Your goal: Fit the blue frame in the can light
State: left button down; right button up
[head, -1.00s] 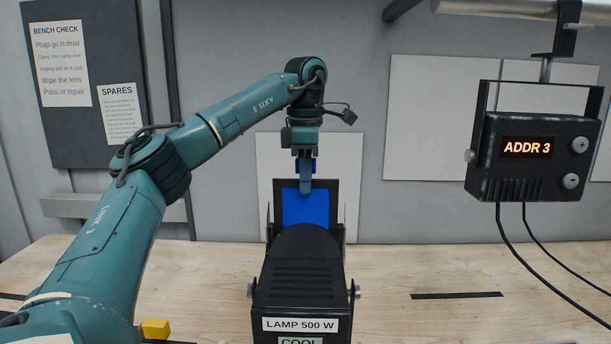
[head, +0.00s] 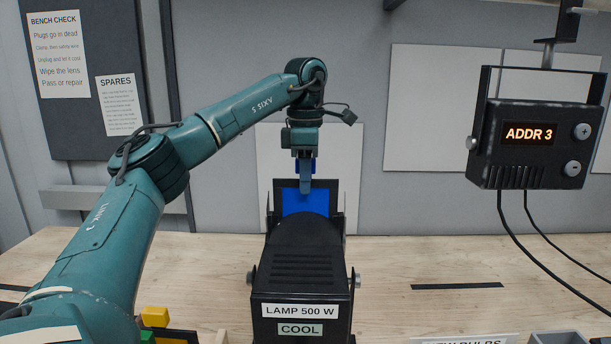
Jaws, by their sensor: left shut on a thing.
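The can light (head: 303,262) is a black housing at the middle of the bench, labelled "LAMP 500 W" and "COOL". The blue frame (head: 318,203), a blue sheet with a black border, stands upright at the lamp's far end. Its top part shows above the housing; its lower part is hidden behind it. My left gripper (head: 305,187) points down from above and is shut on the frame's top edge. Whether the frame sits inside the lamp's side holders cannot be told from here. My right gripper is not in view.
A hanging black unit (head: 530,143) reading "ADDR 3" is at the right, with cables down to the bench. A yellow block (head: 155,316) is at the front left. A grey bin (head: 558,338) is at the front right. The bench right of the lamp is mostly clear.

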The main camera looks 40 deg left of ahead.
aim_at(305, 197)
pick_arm(q)
jog(key=shift+f, duration=0.55)
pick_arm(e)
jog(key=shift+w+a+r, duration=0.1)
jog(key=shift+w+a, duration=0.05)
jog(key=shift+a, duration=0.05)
pick_arm(q)
jog(key=shift+f+b, duration=0.8)
jog(key=shift+f, duration=0.25)
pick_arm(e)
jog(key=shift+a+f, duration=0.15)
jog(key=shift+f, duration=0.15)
pick_arm(q)
jog(key=shift+f, duration=0.5)
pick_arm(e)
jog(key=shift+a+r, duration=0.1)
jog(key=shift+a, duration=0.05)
pick_arm(q)
jog(key=c, duration=1.7)
grip_release()
jog(key=o, duration=0.4)
jog(key=shift+r, duration=0.15)
notch_tip(305, 197, up, 12)
jog(key=p, duration=0.4)
jog(key=shift+r, duration=0.55)
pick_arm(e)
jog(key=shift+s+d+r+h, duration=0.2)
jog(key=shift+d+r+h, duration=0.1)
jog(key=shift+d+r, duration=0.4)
